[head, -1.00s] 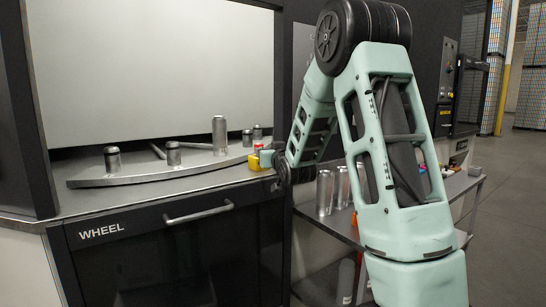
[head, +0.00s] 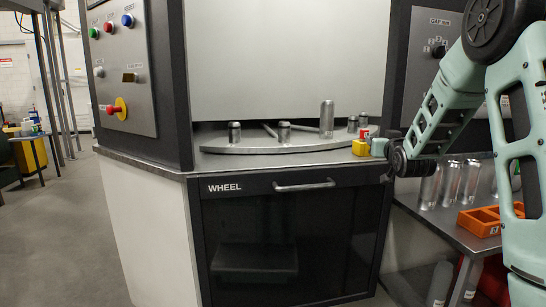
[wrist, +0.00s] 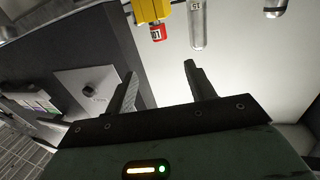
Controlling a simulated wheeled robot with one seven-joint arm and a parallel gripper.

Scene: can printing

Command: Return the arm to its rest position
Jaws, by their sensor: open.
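My gripper (wrist: 160,70) is open and empty in the wrist view, with two dark fingers apart and nothing between them. In the head view my pale green arm comes in from the right. Its end is beside the yellow block (head: 361,147) at the right end of the wheel machine's counter; the fingers cannot be made out there. The yellow block, with a red piece (wrist: 156,32) on it, also shows ahead of the fingers in the wrist view. I cannot tell how far apart they are.
A grey curved plate (head: 245,149) carries short posts and a tall silver can (head: 327,118). Below is the WHEEL cabinet handle (head: 304,186). At the right, a side table holds several silver cans (head: 450,184) and an orange rack (head: 480,219). Floor (head: 55,235) is clear at the left.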

